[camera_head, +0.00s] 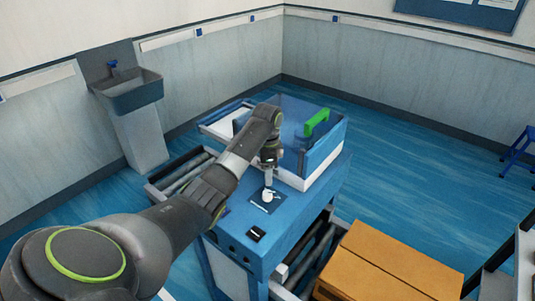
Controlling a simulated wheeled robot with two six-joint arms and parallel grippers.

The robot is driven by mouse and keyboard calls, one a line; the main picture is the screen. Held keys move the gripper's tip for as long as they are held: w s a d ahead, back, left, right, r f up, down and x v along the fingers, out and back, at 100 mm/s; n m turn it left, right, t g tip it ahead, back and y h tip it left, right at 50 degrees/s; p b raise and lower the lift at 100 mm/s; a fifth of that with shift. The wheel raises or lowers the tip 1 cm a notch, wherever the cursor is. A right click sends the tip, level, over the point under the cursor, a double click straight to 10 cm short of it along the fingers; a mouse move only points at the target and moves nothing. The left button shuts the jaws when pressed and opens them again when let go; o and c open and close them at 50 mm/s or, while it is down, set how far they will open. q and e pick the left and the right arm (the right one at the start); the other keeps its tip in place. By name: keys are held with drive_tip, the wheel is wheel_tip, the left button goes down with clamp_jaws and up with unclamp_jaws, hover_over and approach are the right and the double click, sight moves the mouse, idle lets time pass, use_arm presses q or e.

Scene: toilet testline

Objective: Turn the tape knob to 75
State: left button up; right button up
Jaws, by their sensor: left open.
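My left arm reaches in from the lower left to a blue bench (228,225). My left gripper (268,180) points down, open, over a small white knob-like part (267,196) on a dark square plate (260,206). I cannot tell whether the fingers touch the white part or stand just above it. No number or scale can be read at this size. My right gripper is out of view.
A clear-walled box with a green handle (317,122) stands on the bench behind the gripper. A small black item (256,234) lies near the front edge. An orange-brown box (385,265) is at the lower right. A sink (128,92) stands at the left wall.

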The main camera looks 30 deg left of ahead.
use_arm(q)
wheel_tip(320, 180, up, 8)
drive_tip(key=p, duration=0.2)
drive_tip(key=shift+r+p, duration=0.2)
drive_tip(key=shift+p, duration=0.1)
drive_tip(key=shift+f, duration=0.1)
